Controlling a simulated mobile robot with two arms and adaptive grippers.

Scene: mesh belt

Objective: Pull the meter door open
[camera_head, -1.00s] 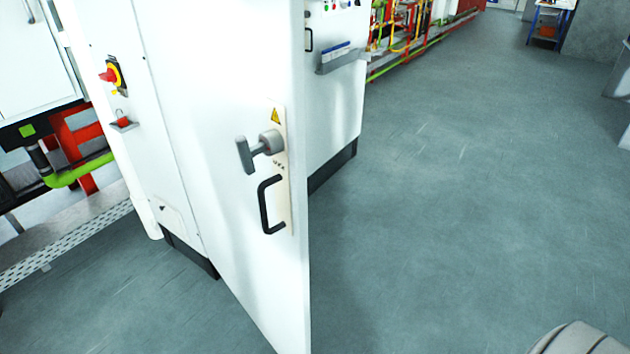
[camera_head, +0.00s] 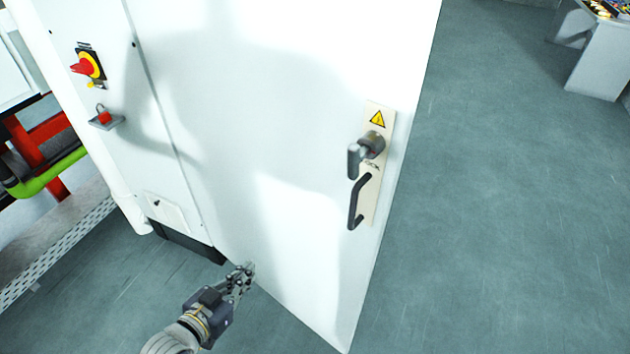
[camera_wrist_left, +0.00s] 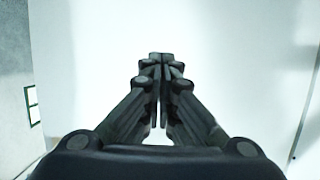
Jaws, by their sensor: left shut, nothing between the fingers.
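The white meter door (camera_head: 290,130) stands swung out from the cabinet in the head view, its free edge on the right. A pale plate near that edge carries a grey T-shaped knob (camera_head: 366,152) and a black pull handle (camera_head: 357,203) below it. My left gripper (camera_head: 250,270) is low in front of the door, below and left of the handle. It is shut and empty. In the left wrist view its fingers (camera_wrist_left: 160,58) are together in front of a plain white surface. My right gripper is not in view.
Red and green pipework is at far left. Grey floor (camera_head: 490,200) lies open right of the door. A grey bench (camera_head: 600,60) stands at upper right.

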